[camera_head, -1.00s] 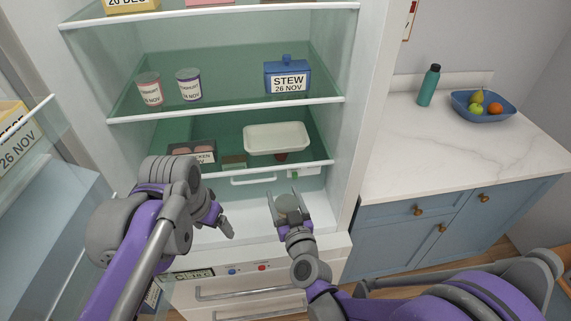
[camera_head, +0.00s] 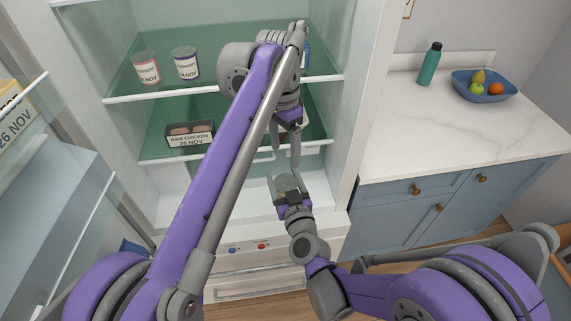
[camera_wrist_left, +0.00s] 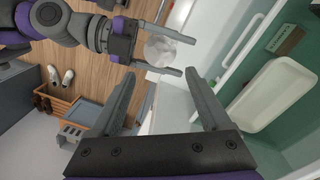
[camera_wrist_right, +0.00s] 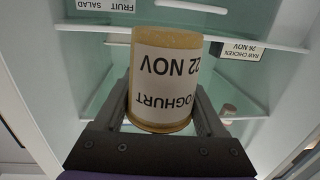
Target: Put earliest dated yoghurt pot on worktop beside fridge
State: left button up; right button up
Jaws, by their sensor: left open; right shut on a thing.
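The white marble worktop (camera_head: 430,130) is right of the fridge.
A teal bottle (camera_head: 430,64) and a blue fruit bowl (camera_head: 485,92) stand at the worktop's back; its front is clear. A raw chicken pack (camera_head: 190,134) lies on a lower shelf. A white tray (camera_wrist_left: 278,95) lies inside the fridge. The open fridge door is at left.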

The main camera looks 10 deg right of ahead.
aim_at(287, 182)
pick_arm(q)
jog(key=f, duration=1)
jog(key=shift+s+d+f, duration=0.15)
jog(key=shift+s+f, duration=0.15)
jog(key=c, duration=0.9)
jog(key=shift+c, duration=1.1)
pick_arm(e)
jog(key=o, duration=1.4)
jog(key=shift+o, duration=0.2)
jog(key=shift+s, duration=0.1)
